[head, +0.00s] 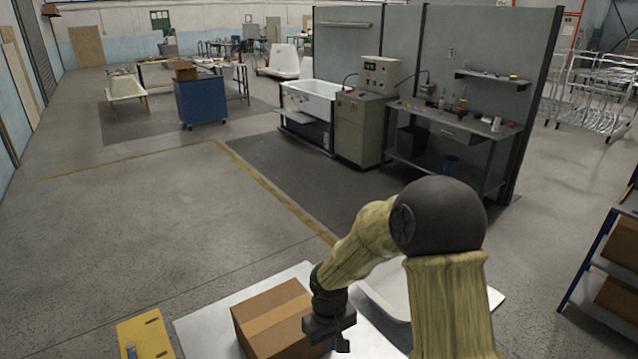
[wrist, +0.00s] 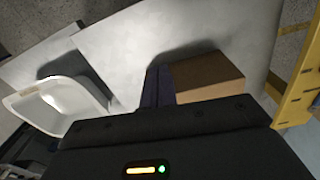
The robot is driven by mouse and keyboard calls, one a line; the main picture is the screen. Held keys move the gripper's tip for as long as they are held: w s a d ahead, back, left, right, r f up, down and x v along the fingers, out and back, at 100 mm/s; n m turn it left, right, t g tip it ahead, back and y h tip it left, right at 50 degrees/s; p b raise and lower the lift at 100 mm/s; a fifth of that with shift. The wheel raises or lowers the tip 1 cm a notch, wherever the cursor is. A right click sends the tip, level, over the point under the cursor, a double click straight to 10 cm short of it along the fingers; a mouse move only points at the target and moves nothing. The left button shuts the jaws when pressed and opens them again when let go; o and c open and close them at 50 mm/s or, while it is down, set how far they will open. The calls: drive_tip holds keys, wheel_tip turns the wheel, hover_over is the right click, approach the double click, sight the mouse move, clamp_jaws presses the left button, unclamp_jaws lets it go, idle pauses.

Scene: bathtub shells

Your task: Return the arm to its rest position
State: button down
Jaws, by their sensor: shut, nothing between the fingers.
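My gripper (head: 342,346) hangs low at the bottom of the head view, at the end of my arm in its yellowish sleeve. It is shut and empty, just right of a cardboard box (head: 268,312). The box stands on a light grey table top (head: 212,328). In the wrist view the box (wrist: 208,76) lies right beside the dark gripper finger (wrist: 158,88). I cannot tell whether they touch.
A white tub shell (head: 392,290) lies right of my gripper, partly hidden by my arm; it also shows in the wrist view (wrist: 60,103). A yellow surface (head: 146,337) stands left of the table. A shelf with boxes (head: 610,262) is at right. The floor (head: 150,235) beyond is clear.

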drive_tip(key=s+d+r+m+t, duration=0.1)
drive_tip(key=s+d+r+m, duration=0.2)
drive_tip(key=s+d, duration=0.3)
drive_tip(key=s+d+r+m+t, duration=0.1)
drive_tip(key=s+d+r+m, duration=0.1)
drive_tip(key=s+d+r, duration=0.3)
drive_tip(key=shift+s+d+r+m+b, duration=0.3)
drive_tip(key=shift+s+d+m+b, duration=0.25)
drive_tip(key=shift+d, duration=0.6)
